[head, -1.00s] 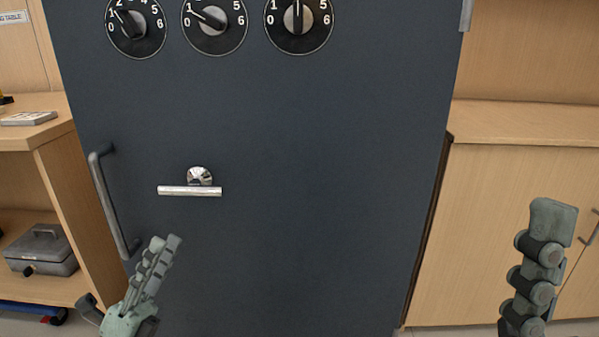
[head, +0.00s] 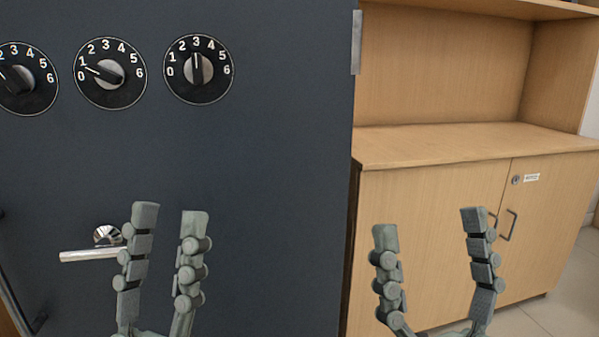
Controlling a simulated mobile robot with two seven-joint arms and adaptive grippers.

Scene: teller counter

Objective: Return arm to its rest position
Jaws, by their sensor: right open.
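My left gripper (head: 164,222) is at the lower left of the head view, in front of the dark safe door (head: 280,170). Its two fingers stand upright and apart, with nothing between them. Its left finger partly overlaps the end of the silver lever handle (head: 88,255) in the picture; I cannot tell whether they touch. My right gripper (head: 428,232) is at the lower right, in front of the wooden cabinet. Its two fingers are spread wide and empty.
Three numbered dials (head: 196,69) sit on the upper part of the safe. A wooden cabinet (head: 430,215) with a metal door handle (head: 508,226) stands to the right. Its top (head: 450,143) is bare. Tiled floor (head: 570,290) shows at the lower right.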

